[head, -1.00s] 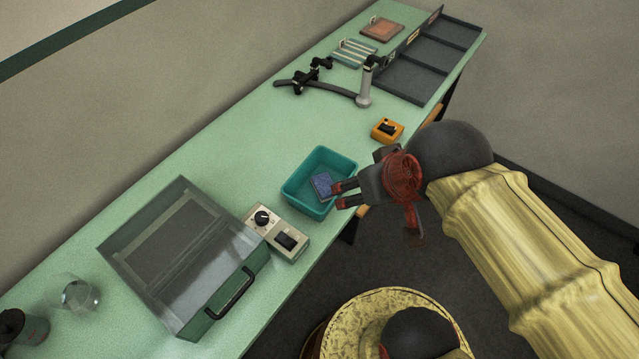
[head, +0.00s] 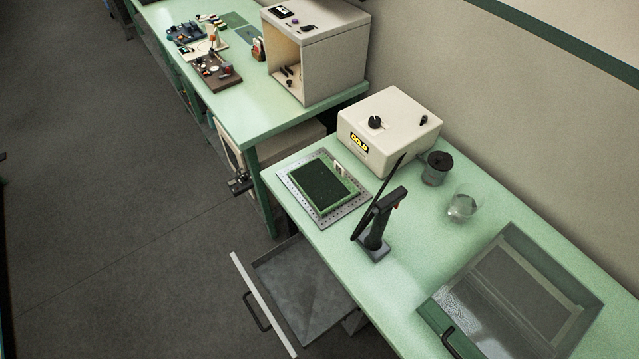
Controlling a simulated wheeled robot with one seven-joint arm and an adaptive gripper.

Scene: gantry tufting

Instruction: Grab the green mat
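A dark green rectangular mat (head: 322,186) with a lighter green border lies on a perforated grey metal plate (head: 355,217) at the left end of the near bench. A small pale tag or clip stands at its upper right edge. Flat green pieces (head: 234,19) also lie on the far bench, too small to make out well. My gripper and arm are out of view, so their distance from the mat does not show.
A cream box marked COLD (head: 390,128) stands behind the mat. A black tool on a stand (head: 376,225) stands to its right, near a dark cup (head: 436,168) and a glass (head: 462,207). An open drawer (head: 300,290) juts out below the bench. Floor at left is clear.

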